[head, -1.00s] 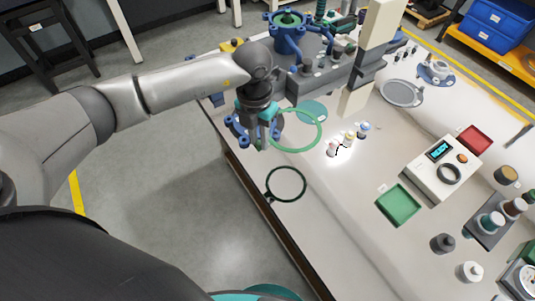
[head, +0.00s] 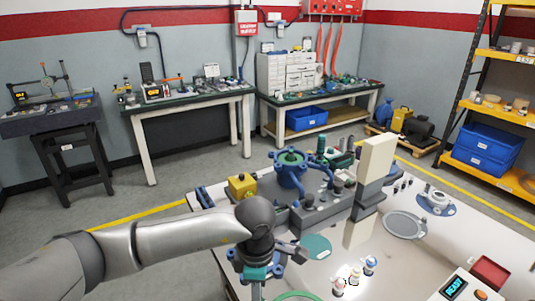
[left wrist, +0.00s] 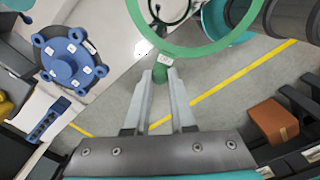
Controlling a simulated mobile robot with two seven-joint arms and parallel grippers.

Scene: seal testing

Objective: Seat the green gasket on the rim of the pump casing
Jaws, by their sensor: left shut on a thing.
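My left gripper (left wrist: 160,88) is shut on the small tab of the green gasket (left wrist: 212,50), a thin ring held out beyond the fingertips in the left wrist view. In the head view only part of the gasket (head: 297,295) shows at the bottom edge. My left gripper (head: 256,287) is there too, partly cut off. The blue pump casing (head: 291,178), with lugs and a green inner top, stands behind it at the back of the bench, apart from the gasket. My right gripper is in neither view.
A blue lugged cover (left wrist: 70,62) lies near my left gripper. A tall cream block (head: 374,160) stands right of the casing, with a grey block (head: 310,215) in front. Small bottles (head: 355,275) stand to the right. A yellow box (head: 241,187) is left of the casing.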

